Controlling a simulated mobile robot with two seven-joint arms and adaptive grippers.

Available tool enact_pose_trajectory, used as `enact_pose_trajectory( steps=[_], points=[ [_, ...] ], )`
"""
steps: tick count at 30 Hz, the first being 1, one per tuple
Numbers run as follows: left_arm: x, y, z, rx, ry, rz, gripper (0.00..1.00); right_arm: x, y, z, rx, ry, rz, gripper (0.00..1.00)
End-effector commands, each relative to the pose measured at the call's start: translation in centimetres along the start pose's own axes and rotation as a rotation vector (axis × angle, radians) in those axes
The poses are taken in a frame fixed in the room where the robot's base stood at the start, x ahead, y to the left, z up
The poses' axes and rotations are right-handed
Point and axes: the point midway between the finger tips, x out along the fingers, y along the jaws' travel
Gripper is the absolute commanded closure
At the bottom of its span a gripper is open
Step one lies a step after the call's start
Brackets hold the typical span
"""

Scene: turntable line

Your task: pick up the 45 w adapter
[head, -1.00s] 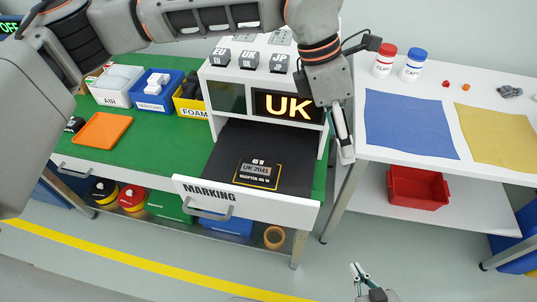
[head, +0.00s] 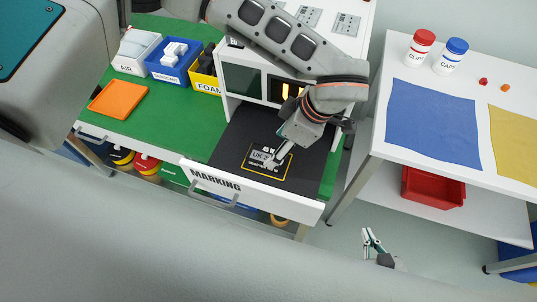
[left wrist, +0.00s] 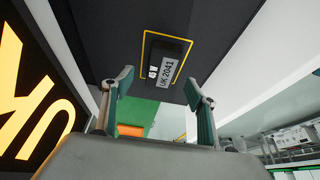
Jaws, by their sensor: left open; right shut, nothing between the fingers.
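The 45 W adapter, a dark block with a grey UK-2041 plate, lies inside a yellow outline in the open MARKING drawer (head: 203,171). It shows in the left wrist view (left wrist: 166,50), ahead of my fingers. In the head view its label (head: 257,154) is partly hidden by my left gripper (head: 268,163). The left gripper (left wrist: 160,85) is open, with nothing seen between its fingers; it points down over the drawer, and contact cannot be told. My right gripper (head: 369,240) is shut and empty, low over the floor at the lower right, away from the drawer.
The white housing with a lit UK sign (head: 285,91) stands behind the drawer, close to my left arm. AIR (head: 128,65), blue and FOAM bins and an orange tray (head: 118,99) stand left. A white table with a blue mat (head: 430,120) stands right.

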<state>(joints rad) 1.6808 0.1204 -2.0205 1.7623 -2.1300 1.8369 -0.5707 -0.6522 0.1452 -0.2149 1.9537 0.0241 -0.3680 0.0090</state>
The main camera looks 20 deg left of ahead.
Motion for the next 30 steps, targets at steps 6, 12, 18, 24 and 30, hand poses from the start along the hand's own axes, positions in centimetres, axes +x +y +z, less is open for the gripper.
enact_pose_trajectory(
  steps=[6,12,18,24,30],
  points=[
    [2.6,-0.5,-0.3,-0.001,-0.001,-0.004,0.42,-0.2,-0.2,-1.0,0.013,0.008,0.002,1.00],
    [5.0,-0.5,-0.3,-0.001,-0.002,-0.002,0.42,-0.4,0.1,-1.8,0.010,0.020,0.005,1.00],
    [5.4,-0.4,-0.3,-0.001,-0.002,0.001,0.42,-0.4,0.3,-1.9,0.006,0.023,0.007,1.00],
    [5.4,-0.4,-0.3,-0.001,-0.002,0.001,0.42,-0.3,0.3,-1.7,0.004,0.019,0.007,1.00],
    [5.6,-0.4,-0.2,-0.001,-0.001,0.000,0.42,-0.2,0.3,-1.2,0.004,0.013,0.006,1.00]
  ],
)
